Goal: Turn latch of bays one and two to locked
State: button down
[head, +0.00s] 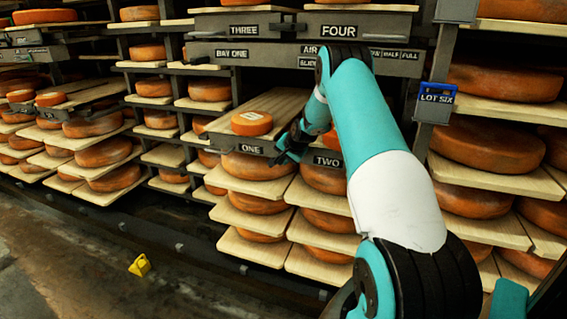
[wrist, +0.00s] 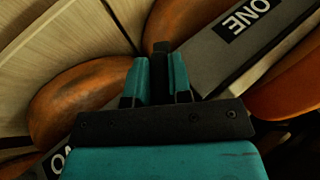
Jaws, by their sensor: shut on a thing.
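The ONE label (head: 251,149) sits on a grey front rail in the head view, with the TWO label (head: 327,161) to its right. My gripper (head: 284,154) is at the rail between these labels. In the wrist view, the teal fingers of my gripper (wrist: 159,80) are shut on a dark latch (wrist: 160,48) at the rail. The ONE label (wrist: 250,15) is upside down at the upper right there, and part of the TWO label (wrist: 60,160) shows at the lower left. My gripper hides most of the latch, so its setting cannot be told.
An orange cheese wheel (head: 252,123) lies on the board behind the ONE label. Loaded cheese shelves stand below and on both sides. A yellow marker (head: 139,265) lies on the floor.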

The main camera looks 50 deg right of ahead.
jog(key=t+b, duration=0.1)
jog(key=m+t+y+b, duration=0.1)
jog(key=t+b, duration=0.1)
jog(key=shift+s+d+f, duration=0.1)
jog(key=shift+s+f, duration=0.05)
jog(key=shift+f, duration=0.25)
jog(key=t+b, duration=0.3)
jog(key=shift+f+m+t+y+b, duration=0.15)
jog(key=shift+m+t+y+b, duration=0.15)
jog(key=shift+m+y, duration=0.1)
jog(key=m+t+b, duration=0.1)
jog(key=t+b, duration=0.1)
jog(key=b, duration=0.1)
jog(key=shift+t, duration=0.3)
jog(key=shift+r+t+b, duration=0.2)
jog(key=shift+t+b, duration=0.3)
jog(key=shift+b, duration=0.4)
jog(key=shift+r, duration=0.1)
jog(key=c, duration=1)
grip_release()
jog(key=shift+c, duration=0.2)
